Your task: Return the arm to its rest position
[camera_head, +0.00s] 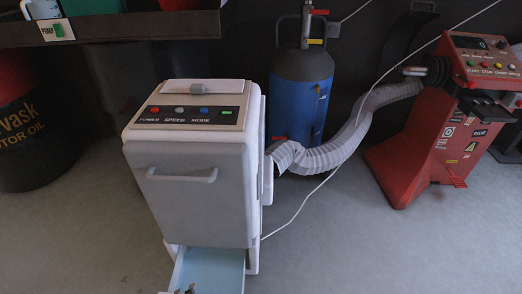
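A small grey tip, which looks like part of my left gripper (184,291), shows at the bottom edge, over the open drawer. The rest of it is cut off, so I cannot tell whether it is open or shut, or whether it touches the drawer. My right gripper is not in view. The white machine (193,212) stands upright, with coloured buttons and a small green light on top. Its low drawer (222,272) is pulled out, and its visible light-blue inside looks empty.
A blue tank (300,95) stands behind the machine. A ribbed white hose (350,135) runs to a red machine (425,145) at the right. A dark oil drum (35,140) and a shelf (120,27) are at the left. The grey floor (350,250) is clear at front right.

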